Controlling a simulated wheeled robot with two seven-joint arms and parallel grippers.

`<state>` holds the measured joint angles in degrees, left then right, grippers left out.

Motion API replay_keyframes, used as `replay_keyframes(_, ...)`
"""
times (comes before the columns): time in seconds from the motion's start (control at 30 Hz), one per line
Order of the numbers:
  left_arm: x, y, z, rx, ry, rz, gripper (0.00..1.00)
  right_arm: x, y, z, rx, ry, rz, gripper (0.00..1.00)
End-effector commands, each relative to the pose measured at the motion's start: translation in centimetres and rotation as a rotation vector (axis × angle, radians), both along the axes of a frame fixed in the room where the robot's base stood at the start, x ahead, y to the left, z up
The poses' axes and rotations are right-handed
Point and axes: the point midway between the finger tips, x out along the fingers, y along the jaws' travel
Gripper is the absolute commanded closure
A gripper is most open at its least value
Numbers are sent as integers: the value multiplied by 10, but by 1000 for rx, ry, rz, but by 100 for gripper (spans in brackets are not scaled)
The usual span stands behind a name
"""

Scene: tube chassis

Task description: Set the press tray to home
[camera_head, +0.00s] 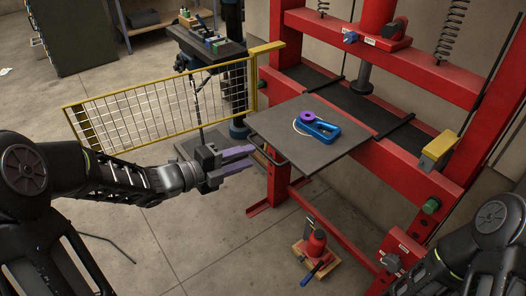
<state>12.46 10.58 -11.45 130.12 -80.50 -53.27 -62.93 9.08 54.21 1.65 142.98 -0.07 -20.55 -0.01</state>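The press tray (308,156) is a flat dark grey plate. It sticks out from the front of the red press (395,160), toward the lower left. A thin dark handle (268,157) runs along its left edge. A blue part (322,130) with a purple ring (306,114) lies on the tray, near a white circle mark. My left gripper (254,157) has purple fingers, spread apart with nothing seen between them. Its fingertips point right, close to the handle; I cannot tell whether they touch or surround it. My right arm shows at the lower right, but its gripper is out of view.
A yellow-framed mesh guard (160,108) stands open to the left of the press. Behind it is a small stand (207,42) with tools. A red bottle jack (315,247) sits on the floor below the tray. Floor at the left is mostly clear.

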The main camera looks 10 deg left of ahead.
Motion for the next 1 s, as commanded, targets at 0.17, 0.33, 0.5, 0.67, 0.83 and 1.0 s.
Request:
replay_keyframes(0.17,21,-19,-6,-1,1,-4,68,0,0,2,0,0,0,64)
replay_keyframes(0.33,38,-33,-10,-2,1,-2,68,0,0,3,0,0,0,64)
replay_keyframes(0.5,45,-39,-12,-1,0,0,68,0,0,4,0,0,0,64)
replay_keyframes(0.67,46,-39,-12,-2,0,1,68,0,0,4,0,0,0,64)
replay_keyframes(0.83,46,-39,-12,-2,0,1,77,0,0,4,0,0,0,64)
replay_keyframes(1.0,45,-39,-13,-1,1,1,90,0,0,4,0,0,0,64)
